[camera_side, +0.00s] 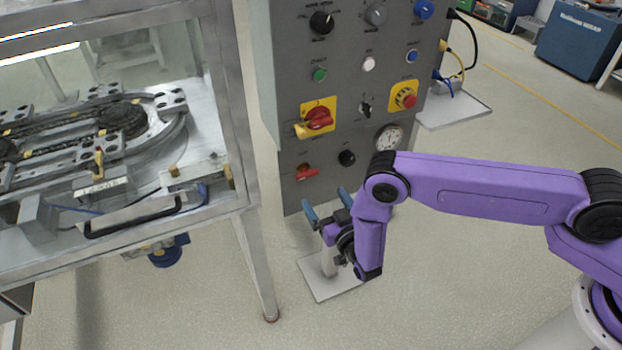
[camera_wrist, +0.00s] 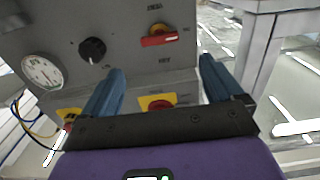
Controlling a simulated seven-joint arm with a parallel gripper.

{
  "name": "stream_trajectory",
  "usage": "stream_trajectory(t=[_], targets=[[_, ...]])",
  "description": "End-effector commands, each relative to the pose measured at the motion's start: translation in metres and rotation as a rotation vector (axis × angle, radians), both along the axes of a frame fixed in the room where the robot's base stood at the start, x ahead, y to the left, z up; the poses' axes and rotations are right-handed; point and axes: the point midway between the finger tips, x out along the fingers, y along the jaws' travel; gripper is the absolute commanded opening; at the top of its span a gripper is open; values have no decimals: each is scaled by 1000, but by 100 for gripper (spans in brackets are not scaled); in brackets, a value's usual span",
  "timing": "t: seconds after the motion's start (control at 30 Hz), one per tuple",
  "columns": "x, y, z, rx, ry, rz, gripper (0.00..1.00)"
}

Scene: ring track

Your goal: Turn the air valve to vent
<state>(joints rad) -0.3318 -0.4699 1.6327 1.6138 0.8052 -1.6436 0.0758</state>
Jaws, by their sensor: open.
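The red lever of what looks like the air valve (camera_side: 307,172) sits at the lower left of the grey control panel. In the side view it lies roughly level, tilted slightly. It also shows as a red bar in the wrist view (camera_wrist: 159,40), with small labels around it too blurred to read surely. My gripper (camera_side: 328,205) is open, its two blue fingers apart with nothing between them. It hangs just below and in front of the panel's lower part, apart from the lever. In the wrist view the lever appears between and beyond the fingertips (camera_wrist: 161,68).
A black knob (camera_side: 346,158) and a pressure gauge (camera_side: 388,138) are right of the lever. A red rotary switch on a yellow plate (camera_side: 318,118) is above it. A metal-framed machine (camera_side: 228,110) stands close on the left. Open floor lies below.

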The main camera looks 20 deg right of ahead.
Motion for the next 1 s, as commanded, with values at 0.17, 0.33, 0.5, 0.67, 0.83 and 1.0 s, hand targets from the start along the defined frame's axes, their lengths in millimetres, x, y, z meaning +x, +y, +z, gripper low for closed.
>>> stream_trajectory(t=[0.17,0.33,0.5,0.67,0.83,1.0], targets=[[35,-1,1,3,-3,-4,94],[64,-1,1,2,-3,-2,94],[82,0,0,1,0,0,94],[91,0,0,-1,0,0,94],[94,0,0,-1,0,0,94],[93,0,0,-1,0,0,90]])
